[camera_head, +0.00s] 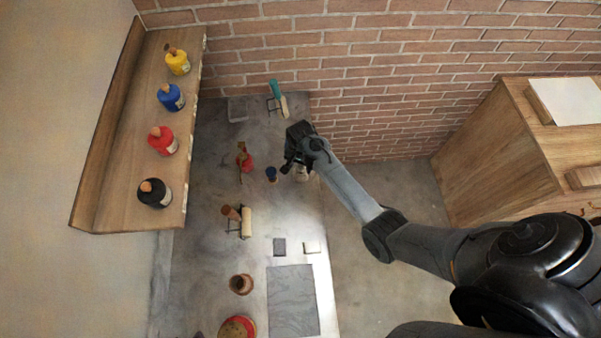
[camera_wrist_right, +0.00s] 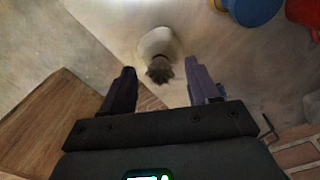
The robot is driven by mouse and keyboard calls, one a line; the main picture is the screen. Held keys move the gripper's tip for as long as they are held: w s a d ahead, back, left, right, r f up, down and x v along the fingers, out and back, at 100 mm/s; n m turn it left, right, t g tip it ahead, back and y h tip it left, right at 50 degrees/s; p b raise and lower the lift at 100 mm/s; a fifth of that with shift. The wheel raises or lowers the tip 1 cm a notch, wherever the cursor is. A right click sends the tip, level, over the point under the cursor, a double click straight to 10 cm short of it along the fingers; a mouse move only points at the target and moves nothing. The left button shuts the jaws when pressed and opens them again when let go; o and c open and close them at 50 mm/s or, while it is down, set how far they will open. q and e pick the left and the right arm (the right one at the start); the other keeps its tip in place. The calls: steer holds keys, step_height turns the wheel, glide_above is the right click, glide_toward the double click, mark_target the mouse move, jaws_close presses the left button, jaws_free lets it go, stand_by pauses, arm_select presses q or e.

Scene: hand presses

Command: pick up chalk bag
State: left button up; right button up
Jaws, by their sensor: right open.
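The chalk bag (camera_wrist_right: 158,46) is a small pale, rounded bag with a dark gathered top. In the right wrist view it stands on the grey worktop, just beyond and between my right gripper's fingertips. In the head view only a pale bit of the bag (camera_head: 301,174) shows beside my right gripper (camera_head: 288,166), which hides the rest. My right gripper (camera_wrist_right: 161,78) is open, with one finger on each side of the bag's dark top in the wrist picture, and holds nothing. My left gripper is not in view.
A roller (camera_head: 246,222) lies nearer the front. A shelf (camera_head: 118,207) with several colored bottles runs along the left. A brick wall (camera_head: 360,50) closes the back.

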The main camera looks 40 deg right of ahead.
mark_target(300, 172)
steer(key=shift+f, duration=1.15)
steer(key=shift+c, duration=0.2)
jaws_close()
